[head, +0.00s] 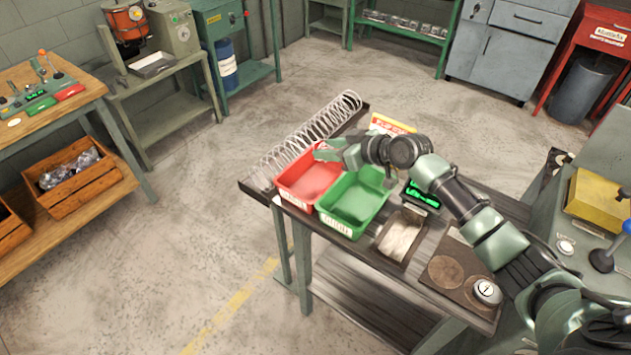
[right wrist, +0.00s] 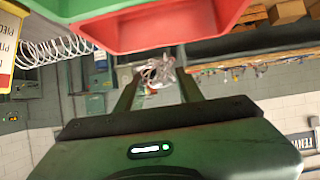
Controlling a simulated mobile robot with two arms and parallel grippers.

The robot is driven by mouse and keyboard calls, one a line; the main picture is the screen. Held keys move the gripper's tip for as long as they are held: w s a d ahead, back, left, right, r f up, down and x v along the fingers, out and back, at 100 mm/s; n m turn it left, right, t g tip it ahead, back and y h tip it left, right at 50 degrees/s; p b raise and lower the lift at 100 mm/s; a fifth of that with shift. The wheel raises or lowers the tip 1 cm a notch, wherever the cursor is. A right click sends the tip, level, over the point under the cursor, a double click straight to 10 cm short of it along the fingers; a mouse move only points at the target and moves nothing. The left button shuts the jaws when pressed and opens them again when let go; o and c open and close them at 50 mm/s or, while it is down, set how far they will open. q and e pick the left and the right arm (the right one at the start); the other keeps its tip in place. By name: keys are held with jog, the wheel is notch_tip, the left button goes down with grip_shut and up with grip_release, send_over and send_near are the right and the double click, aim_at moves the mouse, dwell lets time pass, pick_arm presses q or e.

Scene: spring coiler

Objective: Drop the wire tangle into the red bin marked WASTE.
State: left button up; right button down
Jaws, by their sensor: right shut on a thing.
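The wire tangle (right wrist: 158,74) is a small silvery bunch between the two fingers of my right gripper (right wrist: 157,88) in the right wrist view. The gripper is shut on it. In the head view my right gripper (head: 322,152) is at the back right rim of the red bin (head: 284,187), and the tangle is hard to make out there. The red bin is open, with a pale label on its front too small to read. It also shows at the top of the right wrist view (right wrist: 160,32). My left gripper is not in view.
A green bin (head: 335,226) stands right beside the red one on the bench. A long coiled spring (head: 300,135) lies in a dark tray behind them. A small metal tray (head: 401,235) and a green-lit display (head: 422,194) are to the right.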

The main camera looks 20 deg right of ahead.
jog(key=c, duration=1)
grip_release()
jog(key=shift+o, duration=0.8)
jog(key=b+v, duration=0.2)
jog(key=v, duration=0.5)
jog(key=shift+s+r, duration=0.15)
jog(key=shift+s, duration=0.1)
jog(key=shift+d, duration=0.2)
